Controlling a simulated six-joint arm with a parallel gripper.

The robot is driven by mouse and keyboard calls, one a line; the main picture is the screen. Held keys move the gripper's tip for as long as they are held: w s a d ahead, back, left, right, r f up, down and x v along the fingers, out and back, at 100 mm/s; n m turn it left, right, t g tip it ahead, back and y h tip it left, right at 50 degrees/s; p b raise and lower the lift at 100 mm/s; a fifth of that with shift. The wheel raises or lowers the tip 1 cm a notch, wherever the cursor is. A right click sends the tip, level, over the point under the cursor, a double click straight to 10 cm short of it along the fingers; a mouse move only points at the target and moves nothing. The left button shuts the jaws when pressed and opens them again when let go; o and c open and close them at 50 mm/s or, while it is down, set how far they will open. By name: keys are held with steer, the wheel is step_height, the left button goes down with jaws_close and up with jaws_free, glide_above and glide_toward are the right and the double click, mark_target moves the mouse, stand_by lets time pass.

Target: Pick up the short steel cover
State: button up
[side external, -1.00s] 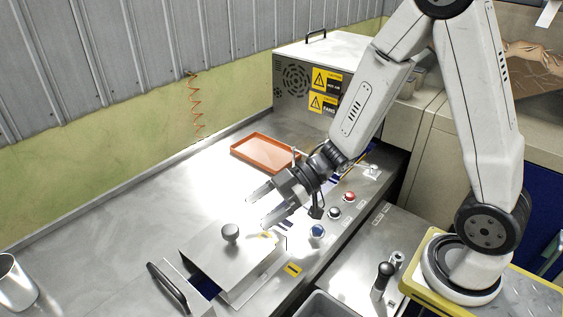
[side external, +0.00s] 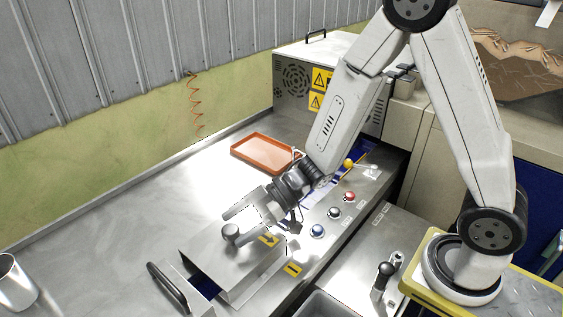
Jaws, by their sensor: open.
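The short steel cover (side external: 220,264) is a low metal lid with a round dark-grey knob (side external: 230,231) on top. It sits on the steel machine bed at the lower middle of the side external view. My gripper (side external: 232,226) is open, with its two fingers pointing left and down at the knob. The knob shows right at the fingertips. I cannot tell whether it lies between them or just in front, nor whether anything touches. The lower finger and wrist hide part of the cover's far right edge.
An orange tray (side external: 266,153) lies on the bed behind my gripper. A panel with blue (side external: 317,231), black and red buttons runs along the right. A black handle (side external: 168,287) stands left of the cover. A metal cup (side external: 14,283) is at far left. The bed's left side is clear.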

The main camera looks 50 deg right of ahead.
steer(key=shift+x, duration=1.05)
jaws_close()
stand_by(1.0)
